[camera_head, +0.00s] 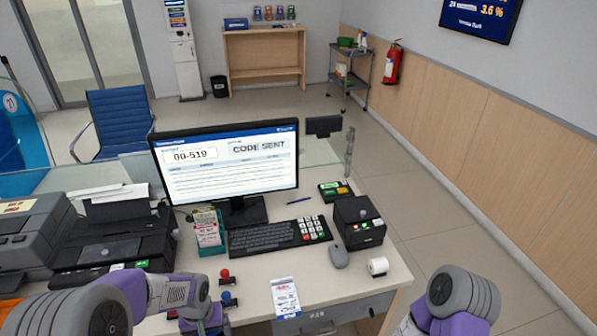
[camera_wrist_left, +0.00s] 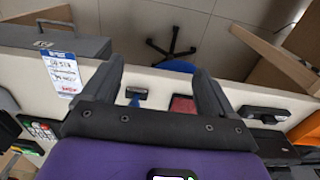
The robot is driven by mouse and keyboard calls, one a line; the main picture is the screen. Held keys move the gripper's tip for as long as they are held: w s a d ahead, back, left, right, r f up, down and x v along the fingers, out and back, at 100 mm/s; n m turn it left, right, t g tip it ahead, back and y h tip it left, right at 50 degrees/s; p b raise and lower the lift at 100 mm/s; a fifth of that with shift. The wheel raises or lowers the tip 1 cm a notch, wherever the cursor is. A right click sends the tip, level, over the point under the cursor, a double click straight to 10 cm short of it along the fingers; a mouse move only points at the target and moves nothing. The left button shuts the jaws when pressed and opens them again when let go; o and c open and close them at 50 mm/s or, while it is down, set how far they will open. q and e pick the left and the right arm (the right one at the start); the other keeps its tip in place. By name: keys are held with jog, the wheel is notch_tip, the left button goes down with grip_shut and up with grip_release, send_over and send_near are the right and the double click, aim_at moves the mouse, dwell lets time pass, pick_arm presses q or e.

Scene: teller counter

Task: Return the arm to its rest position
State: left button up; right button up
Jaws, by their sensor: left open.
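My left arm (camera_head: 150,293) comes in from the left, bent over the counter's near left part. Its gripper (camera_head: 207,318) is at the bottom of the head view, partly cut off. In the left wrist view the two dark fingers of this gripper (camera_wrist_left: 160,75) stand apart with nothing held between them. A stamp with a blue handle (camera_wrist_left: 135,95) and a red pad (camera_wrist_left: 182,103) show beyond the gap. My right arm (camera_head: 460,297) shows at the lower right; its gripper is out of the picture.
The counter (camera_head: 375,290) holds a monitor (camera_head: 228,165) reading "CODE SENT", a keyboard (camera_head: 265,237), a mouse (camera_head: 339,257), a printed slip (camera_head: 285,297), a black box device (camera_head: 358,222) and a printer (camera_head: 115,245). A red-handled stamp (camera_head: 225,276) stands close to my left gripper.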

pick_arm(q)
jog(key=s+d+f+h, duration=0.2)
jog(key=s+d+f, duration=0.3)
jog(key=f, duration=0.4)
jog(key=s+d+f+h, duration=0.2)
jog(key=s+d+f, duration=0.3)
jog(key=f, duration=0.5)
jog(key=d, duration=0.2)
jog(key=shift+d, duration=0.35)
